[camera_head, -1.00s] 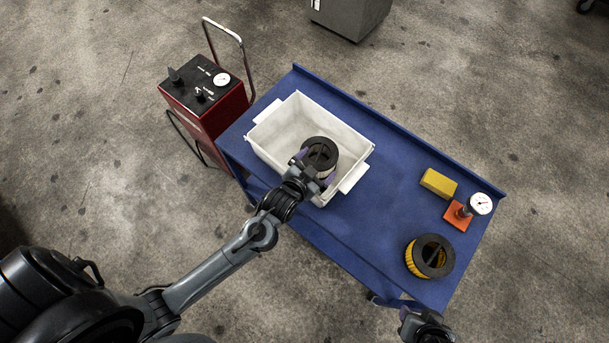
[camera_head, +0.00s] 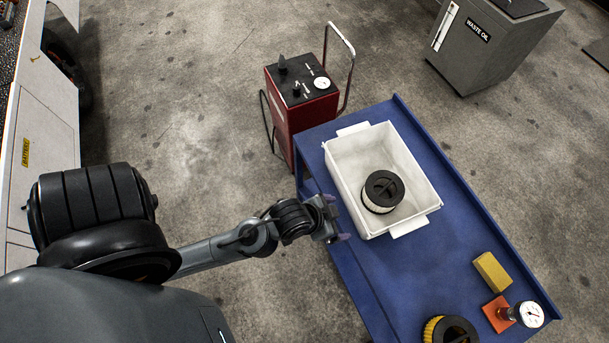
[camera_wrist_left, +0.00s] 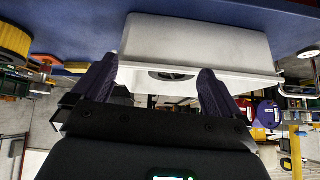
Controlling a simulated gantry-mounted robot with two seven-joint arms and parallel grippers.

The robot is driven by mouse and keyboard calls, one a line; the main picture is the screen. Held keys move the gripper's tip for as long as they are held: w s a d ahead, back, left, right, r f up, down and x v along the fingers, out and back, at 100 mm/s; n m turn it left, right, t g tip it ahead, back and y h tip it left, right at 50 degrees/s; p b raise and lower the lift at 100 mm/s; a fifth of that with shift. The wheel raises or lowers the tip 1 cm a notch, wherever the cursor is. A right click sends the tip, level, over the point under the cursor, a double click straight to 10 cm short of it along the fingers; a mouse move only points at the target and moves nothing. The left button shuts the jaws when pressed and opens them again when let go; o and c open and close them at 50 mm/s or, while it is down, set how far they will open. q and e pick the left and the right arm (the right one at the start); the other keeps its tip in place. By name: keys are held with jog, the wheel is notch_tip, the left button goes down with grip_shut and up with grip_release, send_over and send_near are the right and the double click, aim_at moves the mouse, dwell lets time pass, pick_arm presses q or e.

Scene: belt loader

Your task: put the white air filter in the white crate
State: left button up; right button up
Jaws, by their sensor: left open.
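The white air filter (camera_head: 382,191), with a black top, stands upright inside the white crate (camera_head: 413,165) on the blue cart (camera_head: 374,284). My left gripper (camera_head: 341,222) is open and empty, outside the crate near its left wall and apart from the filter. In the left wrist view my open gripper (camera_wrist_left: 158,88) shows its two purple fingers in front of the crate (camera_wrist_left: 200,38). A dark round part of the filter (camera_wrist_left: 172,76) shows between them. My right gripper is not in view.
A yellow filter (camera_head: 447,330), a yellow block (camera_head: 492,272) and a dial gauge on an orange base (camera_head: 498,314) are on the cart's lower right. A red machine (camera_head: 298,108) stands behind the cart. A grey waste oil bin (camera_head: 492,42) is at the top right.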

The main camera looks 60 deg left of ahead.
pick_arm(q)
jog(key=s+a+r+g, duration=0.1)
jog(key=s+a+g, duration=0.2)
jog(key=s, duration=0.5)
jog(key=shift+n+g+y, duration=0.3)
jog(key=shift+g+y, duration=0.1)
jog(key=shift+g, duration=0.2)
jog(key=shift+r, duration=0.1)
